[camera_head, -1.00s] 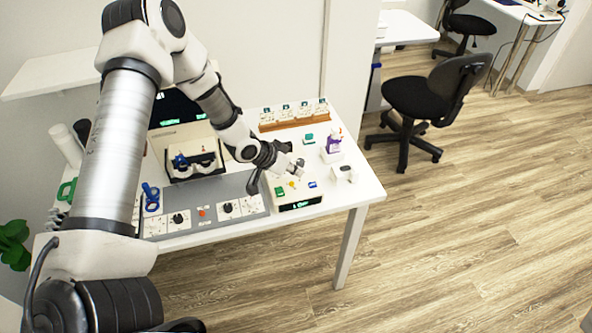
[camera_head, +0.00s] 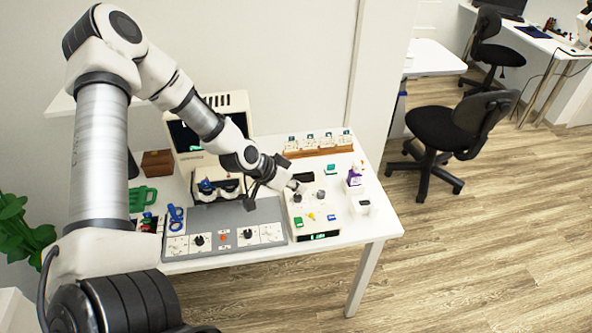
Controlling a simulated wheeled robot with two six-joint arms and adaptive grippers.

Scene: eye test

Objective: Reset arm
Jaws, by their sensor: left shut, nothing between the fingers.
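My left arm comes in from the left and reaches over the white table (camera_head: 374,228). My right gripper is not in view.
A grey panel (camera_head: 224,215) with dials lies left of the box. Behind it stands a white machine (camera_head: 238,118). A wooden rack (camera_head: 318,151) and a purple-and-white bottle (camera_head: 354,182) are nearby. A black chair (camera_head: 446,129) stands right of the table, with open floor in front.

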